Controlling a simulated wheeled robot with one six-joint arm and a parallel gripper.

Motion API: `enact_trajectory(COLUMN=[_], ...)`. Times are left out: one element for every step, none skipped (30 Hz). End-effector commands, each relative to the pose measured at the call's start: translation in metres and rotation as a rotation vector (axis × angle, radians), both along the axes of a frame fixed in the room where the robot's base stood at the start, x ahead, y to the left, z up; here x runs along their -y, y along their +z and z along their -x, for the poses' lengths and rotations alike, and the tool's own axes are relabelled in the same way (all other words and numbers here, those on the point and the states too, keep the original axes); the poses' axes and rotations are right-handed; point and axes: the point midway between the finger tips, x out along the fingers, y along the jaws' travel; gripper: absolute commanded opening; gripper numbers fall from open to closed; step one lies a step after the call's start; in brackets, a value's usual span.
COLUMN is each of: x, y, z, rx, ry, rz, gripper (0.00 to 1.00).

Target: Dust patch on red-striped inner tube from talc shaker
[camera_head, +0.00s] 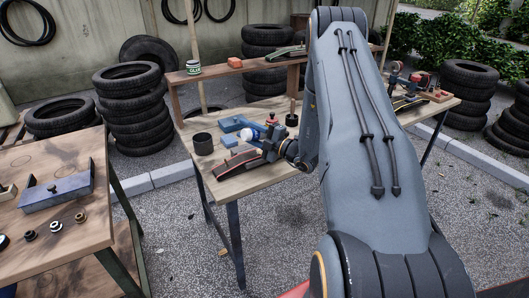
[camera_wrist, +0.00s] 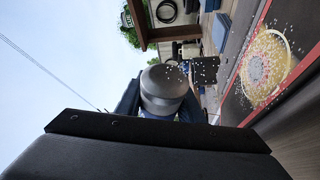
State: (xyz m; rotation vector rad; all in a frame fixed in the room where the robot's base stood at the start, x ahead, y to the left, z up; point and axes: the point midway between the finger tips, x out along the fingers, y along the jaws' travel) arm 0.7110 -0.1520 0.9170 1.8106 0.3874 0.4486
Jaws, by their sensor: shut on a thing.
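My gripper (camera_head: 272,146) is shut on the talc shaker (camera_head: 250,135), which is tilted on its side above the bench. In the wrist view, the shaker's rounded grey cap (camera_wrist: 163,85) sticks out beyond my jaws (camera_wrist: 163,112). White specks hang in the air beside the cap and over the patch. The red-striped inner tube (camera_head: 236,163) lies on the bench below the shaker; its dark surface and red edge stripe (camera_wrist: 254,28) show in the wrist view. The round yellowish patch (camera_wrist: 266,66) is on the tube, speckled with white. My gripper partly covers the tube in the head view.
On the same bench (camera_head: 222,187) are a black cylinder (camera_head: 203,143), a blue box (camera_head: 233,124) and other items close behind my gripper. A raised shelf (camera_head: 219,69) runs behind. Another workbench (camera_head: 75,225) stands at left, with paved ground between them.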

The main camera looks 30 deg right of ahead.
Motion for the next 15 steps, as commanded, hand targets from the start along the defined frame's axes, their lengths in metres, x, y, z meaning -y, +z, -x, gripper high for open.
enact_trajectory(x=[0.0, 0.0, 0.0, 0.0, 0.0, 0.0, 0.0, 0.0, 0.0, 0.0, 0.0, 0.0, 0.0, 0.0, 0.0], y=[-0.005, -0.006, -0.006, -0.005, -0.004, -0.002, 0.0, 0.002, 0.005, 0.008, 0.01, 0.013, 0.015, 0.017, 0.017], z=[-0.001, 0.0, 0.0, 0.0, 0.0, 0.0, 0.0, 0.0, 0.0, 0.0, 0.0, 0.0, 0.0, 0.0, 0.0], rx=[0.0, 0.0, 0.001, 0.001, 0.001, 0.001, 0.001, 0.001, 0.001, 0.001, 0.001, 0.001, 0.001, 0.001, 0.001], ry=[0.0, 0.0, 0.0, 0.0, 0.0, 0.0, 0.0, 0.0, 0.0, 0.0, 0.0, 0.0, 0.0, 0.0, 0.0], rz=[0.0, 0.0, 0.0, 0.0, 0.0, 0.0, 0.0, 0.0, 0.0, 0.0, 0.0, 0.0, 0.0, 0.0, 0.0], gripper=[0.1, 0.1, 0.1, 0.1, 0.1, 0.1, 0.1, 0.1, 0.1, 0.1, 0.1, 0.1, 0.1, 0.1, 0.1])
